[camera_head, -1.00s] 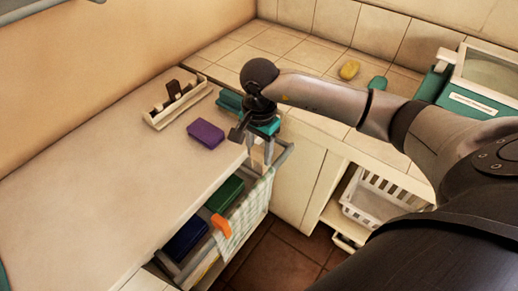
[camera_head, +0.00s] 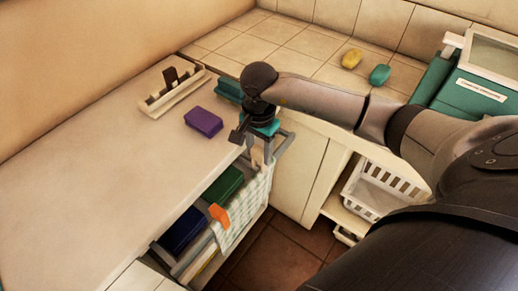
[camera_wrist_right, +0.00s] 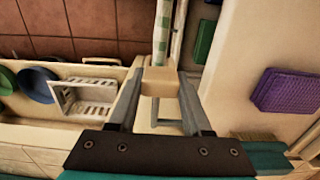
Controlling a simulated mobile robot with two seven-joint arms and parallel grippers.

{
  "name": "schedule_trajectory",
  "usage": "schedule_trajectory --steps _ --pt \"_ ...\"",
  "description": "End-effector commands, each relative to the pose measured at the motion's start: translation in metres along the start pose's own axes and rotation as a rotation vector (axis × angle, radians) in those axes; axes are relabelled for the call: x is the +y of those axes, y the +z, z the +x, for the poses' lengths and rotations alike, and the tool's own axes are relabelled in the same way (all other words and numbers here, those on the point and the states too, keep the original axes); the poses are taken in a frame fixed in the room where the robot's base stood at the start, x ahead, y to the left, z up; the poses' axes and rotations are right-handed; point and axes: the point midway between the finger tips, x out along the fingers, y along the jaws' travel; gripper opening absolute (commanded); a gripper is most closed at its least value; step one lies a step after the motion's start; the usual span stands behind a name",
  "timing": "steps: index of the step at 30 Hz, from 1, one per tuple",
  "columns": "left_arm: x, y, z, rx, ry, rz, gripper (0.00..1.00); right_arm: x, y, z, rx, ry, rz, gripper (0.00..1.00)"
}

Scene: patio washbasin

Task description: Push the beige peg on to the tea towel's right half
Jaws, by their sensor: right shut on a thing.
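My right gripper (camera_head: 260,158) is over the corner of the counter beside the towel rail, fingers pointing down. In the wrist view my right gripper (camera_wrist_right: 162,85) is shut on the beige peg (camera_wrist_right: 160,77), a pale block between the fingertips. The green-and-white checked tea towel (camera_head: 245,207) hangs over a rail at the counter's front. In the wrist view the towel (camera_wrist_right: 162,28) shows as a strip just beyond the peg; I cannot tell whether they touch. An orange peg (camera_head: 219,215) sits at the towel's left part. My left gripper is out of view.
A purple block (camera_head: 204,122) and a beige holder (camera_head: 174,92) stand on the counter (camera_head: 110,165). Green (camera_head: 223,186) and dark blue (camera_head: 183,231) blocks lie behind the rail. A white basket (camera_head: 378,190) sits low at right. Yellow (camera_head: 352,59) and teal (camera_head: 380,74) pieces lie on the tiles.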

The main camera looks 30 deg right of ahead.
Motion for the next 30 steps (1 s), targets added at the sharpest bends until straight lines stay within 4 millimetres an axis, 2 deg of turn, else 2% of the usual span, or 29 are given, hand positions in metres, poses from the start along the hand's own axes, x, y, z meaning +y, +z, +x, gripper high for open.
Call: schedule_trajectory --steps 30 --pt "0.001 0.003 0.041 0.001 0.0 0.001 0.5 0.0 0.0 0.053 0.0 0.0 -0.001 0.0"
